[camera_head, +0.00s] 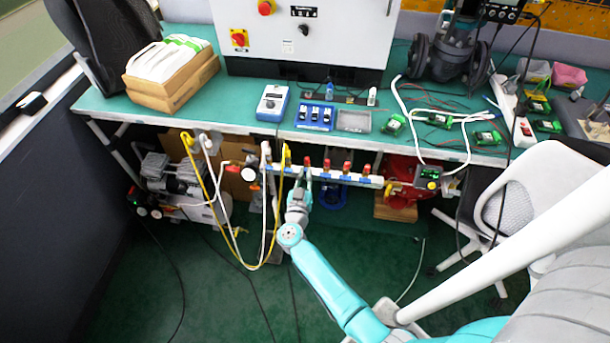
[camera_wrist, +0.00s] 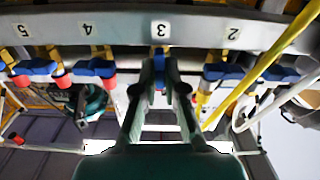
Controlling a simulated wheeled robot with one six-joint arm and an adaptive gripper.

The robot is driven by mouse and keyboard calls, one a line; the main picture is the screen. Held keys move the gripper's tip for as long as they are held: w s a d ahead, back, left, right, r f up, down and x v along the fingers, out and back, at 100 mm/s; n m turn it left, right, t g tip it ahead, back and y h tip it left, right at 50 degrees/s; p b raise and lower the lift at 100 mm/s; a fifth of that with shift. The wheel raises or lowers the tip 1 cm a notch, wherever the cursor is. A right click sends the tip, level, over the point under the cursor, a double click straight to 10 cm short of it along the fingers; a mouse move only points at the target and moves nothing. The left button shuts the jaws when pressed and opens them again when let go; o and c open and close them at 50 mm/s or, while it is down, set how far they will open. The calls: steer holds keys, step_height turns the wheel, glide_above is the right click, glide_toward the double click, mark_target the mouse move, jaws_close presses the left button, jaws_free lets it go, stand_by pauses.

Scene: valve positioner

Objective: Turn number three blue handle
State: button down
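In the wrist view, a pipe rail carries a row of blue valve handles under labels 5, 4, 3 and 2. The number three label (camera_wrist: 160,29) sits straight above my gripper (camera_wrist: 160,68). The number three blue handle (camera_wrist: 160,52) shows only as a narrow piece between my fingertips, which hide the rest. The fingers lean inward with a small gap between them. I cannot tell whether they press on the handle. In the head view, my gripper (camera_head: 302,178) reaches up to the valve rail (camera_head: 338,178) below the table's front edge.
The number four handle (camera_wrist: 96,68) and number two handle (camera_wrist: 223,72) flank my gripper closely. A yellow hose (camera_wrist: 262,68) and a white hose (camera_wrist: 275,103) hang to its right. In the head view, the green table (camera_head: 245,112) stands above the rail.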

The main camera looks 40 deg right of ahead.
steer(key=shift+m, duration=0.5)
steer(key=c, duration=1.2)
jaws_free()
steer(key=shift+c, duration=0.2)
steer(key=v, duration=1.2)
steer(key=shift+s, duration=0.15)
